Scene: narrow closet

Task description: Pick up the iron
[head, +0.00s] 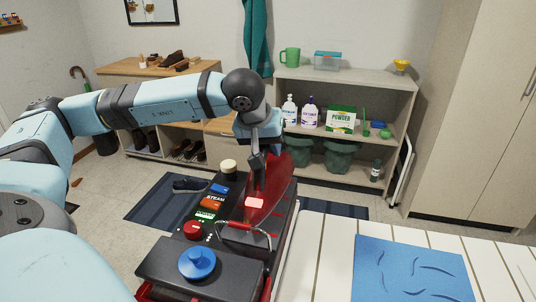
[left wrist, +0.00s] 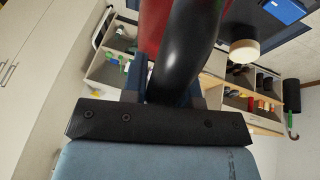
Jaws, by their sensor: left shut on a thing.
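The iron (head: 274,188) has a red body and stands nose-up at the far end of the black and red steam station (head: 205,258). My left gripper (head: 256,158) comes down on it from above and is shut on its black handle (left wrist: 186,50), which shows between the fingers (left wrist: 170,92) in the left wrist view. The iron's red body (left wrist: 153,25) shows beside the handle there. I cannot tell whether the iron touches the station. My right gripper is not in view.
A shelf unit (head: 350,82) with bottles, a powder box and bins stands behind. A wooden shoe bench (head: 205,68) is at the back left. A beige cabinet (head: 480,110) is at the right.

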